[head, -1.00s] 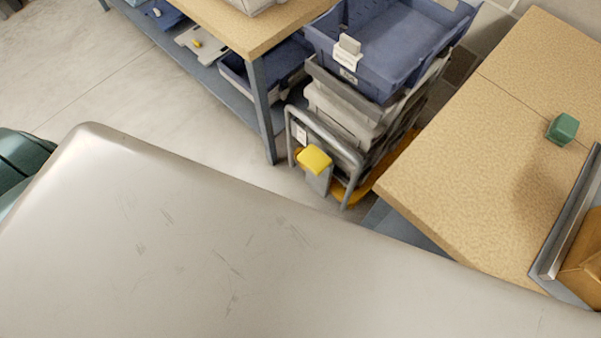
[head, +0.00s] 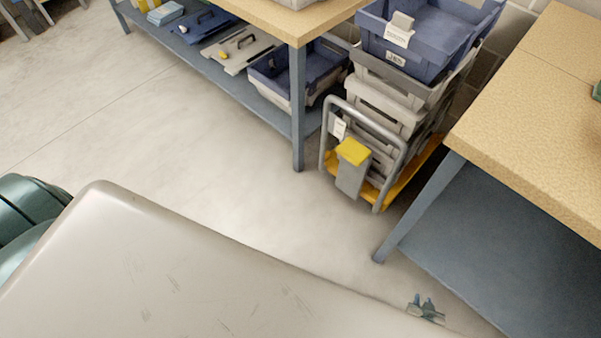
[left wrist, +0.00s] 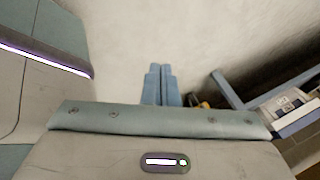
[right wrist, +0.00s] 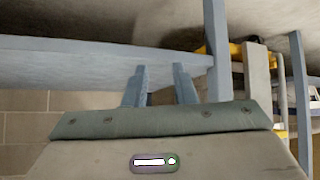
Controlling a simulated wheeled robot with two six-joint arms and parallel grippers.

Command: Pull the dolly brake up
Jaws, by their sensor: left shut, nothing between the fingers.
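The dolly (head: 416,172) has a yellow deck and a grey tube handle frame, and stands between two benches in the head view. Its brake is a grey post with a yellow cap (head: 352,152) at the front of the frame. My right gripper (head: 427,305) is low at the bottom right of the head view, well apart from the dolly; its fingers are spread and empty in the right wrist view (right wrist: 160,82). A yellow dolly part (right wrist: 238,50) shows beyond it there. My left gripper (left wrist: 159,82) has its fingers together and empty in the left wrist view; I cannot find it in the head view.
Grey and blue totes (head: 425,45) are stacked on the dolly. A wood-topped bench (head: 540,110) with a blue-grey leg and lower shelf is close on the right. Another bench (head: 297,110) stands on the left. The floor (head: 220,165) before the dolly is clear.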

